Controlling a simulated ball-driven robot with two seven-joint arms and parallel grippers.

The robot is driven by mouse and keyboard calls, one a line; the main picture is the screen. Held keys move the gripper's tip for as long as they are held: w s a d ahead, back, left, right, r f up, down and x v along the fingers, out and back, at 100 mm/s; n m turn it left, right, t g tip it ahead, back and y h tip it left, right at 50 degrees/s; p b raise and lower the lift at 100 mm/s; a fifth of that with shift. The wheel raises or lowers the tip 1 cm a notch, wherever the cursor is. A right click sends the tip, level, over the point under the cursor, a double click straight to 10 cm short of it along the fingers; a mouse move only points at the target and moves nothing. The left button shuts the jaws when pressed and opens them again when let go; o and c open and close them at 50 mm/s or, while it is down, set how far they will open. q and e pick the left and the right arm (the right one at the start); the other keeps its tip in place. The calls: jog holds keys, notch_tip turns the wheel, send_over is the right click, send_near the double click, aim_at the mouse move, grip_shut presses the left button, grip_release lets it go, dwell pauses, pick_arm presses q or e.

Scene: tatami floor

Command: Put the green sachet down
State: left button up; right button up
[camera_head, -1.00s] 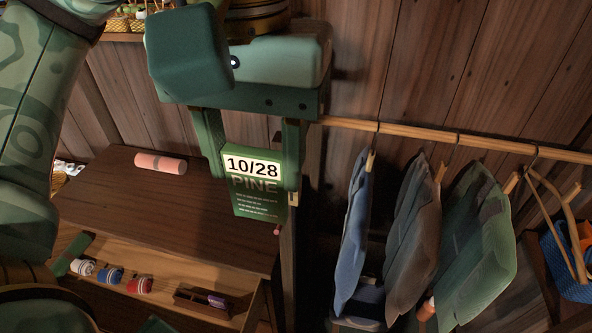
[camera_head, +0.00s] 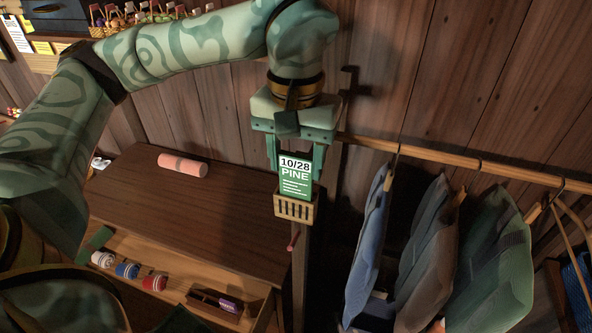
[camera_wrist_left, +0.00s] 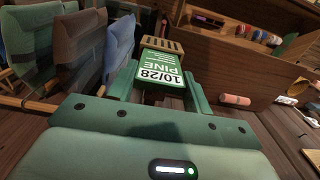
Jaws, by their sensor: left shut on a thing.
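The green sachet (camera_head: 295,180), a flat packet with a white "10/28" band and the word PINE, stands upright in my left gripper (camera_head: 293,172). The gripper is shut on its sides, pointing down. The sachet's lower end meets a small slatted wooden holder (camera_head: 294,208) at the right end of the cabinet; I cannot tell how deep it sits inside. In the left wrist view the sachet (camera_wrist_left: 160,67) lies between the fingers, with the holder (camera_wrist_left: 163,44) just past its far end. Green parts of mine show at the lower left; whether they include my right gripper is unclear.
The dark wooden cabinet (camera_head: 200,215) bears a pink roll (camera_head: 182,164). Its open drawer (camera_head: 185,290) holds several small rolls and a purple-labelled item. Right of the holder, blue, brown and green garments hang from a wooden rail (camera_head: 440,157). A reddish peg (camera_head: 293,241) sticks out below the holder.

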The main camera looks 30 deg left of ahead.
aim_at(295, 194)
pick_arm(q)
notch_tip(295, 194, down, 3)
jog(key=shift+a+r, duration=0.1)
jog(key=shift+w+f+p, duration=0.1)
jog(key=shift+f+p, duration=0.2)
jog(key=shift+f, duration=0.1)
jog(key=shift+f, duration=0.1)
jog(key=shift+f+b, duration=0.3)
jog(key=shift+f, duration=0.2)
jog(key=o, duration=1.1)
